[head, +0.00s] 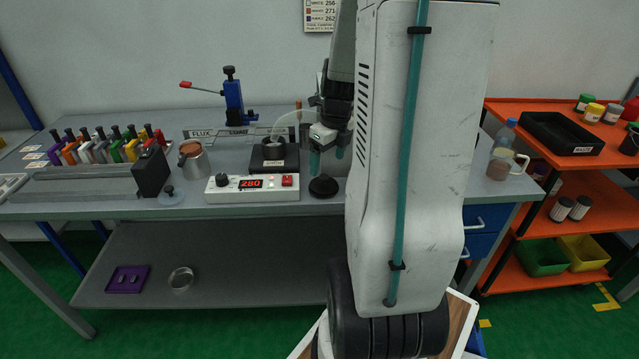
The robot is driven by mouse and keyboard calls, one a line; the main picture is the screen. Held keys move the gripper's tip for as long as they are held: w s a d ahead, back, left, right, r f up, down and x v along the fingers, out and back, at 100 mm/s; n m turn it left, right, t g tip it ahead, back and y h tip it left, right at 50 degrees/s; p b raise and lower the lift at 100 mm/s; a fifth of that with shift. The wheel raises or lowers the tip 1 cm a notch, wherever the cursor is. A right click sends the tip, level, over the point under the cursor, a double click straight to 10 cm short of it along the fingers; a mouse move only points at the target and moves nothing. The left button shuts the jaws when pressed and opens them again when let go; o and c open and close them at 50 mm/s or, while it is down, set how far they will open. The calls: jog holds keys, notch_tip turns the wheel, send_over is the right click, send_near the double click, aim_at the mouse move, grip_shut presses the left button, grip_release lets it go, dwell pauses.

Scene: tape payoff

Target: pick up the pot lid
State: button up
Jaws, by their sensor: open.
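My gripper (328,158) hangs over the bench with its teal fingers apart and nothing seen between them. Just below it, a dark round disc (323,187) with a raised middle lies on the bench near the front edge. A small grey-blue disc with a knob (170,196) lies further left, in front of a metal pot (193,160) with a brown top. Either disc could be the pot lid; I cannot tell which. A black solder pot unit (274,154) stands left of my gripper. My arm covers the bench to the right.
A white controller (252,188) reading 280 sits at the bench front. A black block (151,172) and a rack of coloured tools (105,148) are at left. A blue stand (234,100) rises behind. A bottle (503,150) and mug stand right, beside an orange cart (555,166).

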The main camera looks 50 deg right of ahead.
aim_at(324, 176)
jog(key=f, duration=0.3)
jog(key=w+f, duration=0.1)
jog(key=f, duration=0.2)
jog(key=shift+w+d+f, duration=0.1)
jog(key=shift+w+f, duration=0.05)
jog(key=shift+f, duration=0.15)
jog(key=c, duration=0.8)
